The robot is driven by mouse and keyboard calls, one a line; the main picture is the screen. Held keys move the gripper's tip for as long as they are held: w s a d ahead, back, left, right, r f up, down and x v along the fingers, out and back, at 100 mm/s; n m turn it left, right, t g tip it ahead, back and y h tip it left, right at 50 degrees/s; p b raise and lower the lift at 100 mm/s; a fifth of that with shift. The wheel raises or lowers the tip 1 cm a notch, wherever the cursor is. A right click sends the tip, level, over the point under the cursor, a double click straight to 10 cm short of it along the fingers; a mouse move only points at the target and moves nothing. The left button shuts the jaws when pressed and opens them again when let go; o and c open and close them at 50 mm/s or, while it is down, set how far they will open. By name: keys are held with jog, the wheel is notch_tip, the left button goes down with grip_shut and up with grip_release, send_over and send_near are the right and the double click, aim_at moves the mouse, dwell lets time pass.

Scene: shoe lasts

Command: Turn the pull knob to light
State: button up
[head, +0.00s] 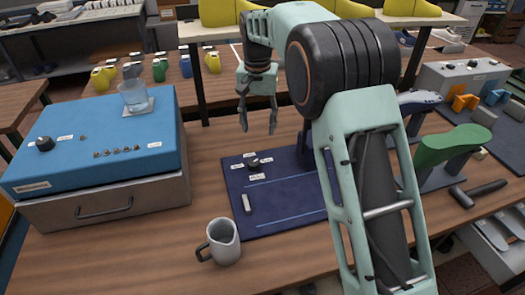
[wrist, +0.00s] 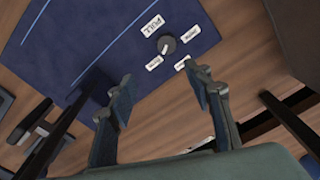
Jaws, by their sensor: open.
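The pull knob (head: 253,162) is a small dark round knob on a dark blue board (head: 238,217) lying on the wooden table. Several small white labels surround it. In the wrist view the knob (wrist: 167,45) has a pale pointer mark that seems to point toward the lower-left label (wrist: 154,62). One label reads PULL (wrist: 153,25); the others are too small to read surely. My gripper (head: 258,130) hangs fingers down above the board's far edge, apart from the knob. In the wrist view its fingers (wrist: 162,90) are spread and empty, with the knob beyond their tips.
A grey mug (head: 224,243) stands at the board's front left. A blue control box (head: 80,135) with a glass (head: 134,96) on top stands left.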

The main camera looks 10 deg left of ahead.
aim_at(253, 162)
jog(key=shift+m+g, duration=0.3)
jog(key=shift+m, duration=0.2)
jog(key=f, duration=0.4)
jog(key=a+f, duration=0.1)
jog(key=f, duration=0.9)
jog(key=shift+a+f, duration=0.1)
jog(key=shift+a, duration=0.25)
jog(key=c, duration=1.1)
